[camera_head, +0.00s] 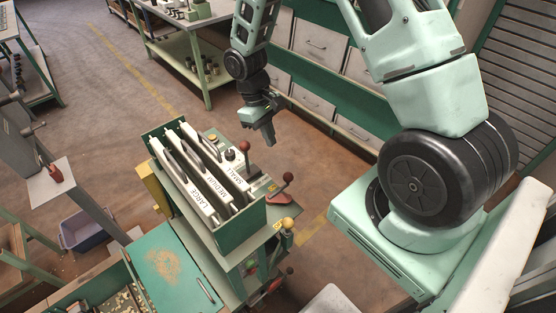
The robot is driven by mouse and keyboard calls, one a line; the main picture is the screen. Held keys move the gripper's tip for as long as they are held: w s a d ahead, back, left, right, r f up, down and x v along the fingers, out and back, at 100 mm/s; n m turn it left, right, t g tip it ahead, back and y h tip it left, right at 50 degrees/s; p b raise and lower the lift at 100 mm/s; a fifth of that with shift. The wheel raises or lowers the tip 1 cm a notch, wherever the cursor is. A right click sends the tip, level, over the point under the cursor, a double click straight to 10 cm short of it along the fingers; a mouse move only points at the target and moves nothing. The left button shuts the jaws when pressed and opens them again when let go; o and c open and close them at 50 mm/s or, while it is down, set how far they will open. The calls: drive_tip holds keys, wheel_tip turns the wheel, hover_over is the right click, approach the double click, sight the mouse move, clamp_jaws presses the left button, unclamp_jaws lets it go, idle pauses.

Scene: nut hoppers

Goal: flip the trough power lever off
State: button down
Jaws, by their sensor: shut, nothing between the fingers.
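The green nut hopper machine (240,240) stands at centre, with three white panels lettered LARGE, MEDIUM and SMALL. A lever with a dark red knob (288,177) rises tilted from its right side, over a reddish base. Another red knob (244,146) stands at its back, near a black knob (230,154). A yellow knob (287,223) sits lower on the right. I cannot tell which of these is the trough power lever; no label for it is readable. My gripper (269,139) is shut and empty, pointing down beyond the machine's back right corner, apparently apart from the knobs.
A green tray (170,265) with brown crumbs lies at the machine's front left. A blue-grey bin (88,230) is on the floor at left. A workbench (190,50) and drawer cabinets (318,42) stand behind. Floor right of the machine is open.

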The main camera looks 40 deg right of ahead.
drive_tip(key=p+x, duration=0.3)
drive_tip(key=x, duration=0.7)
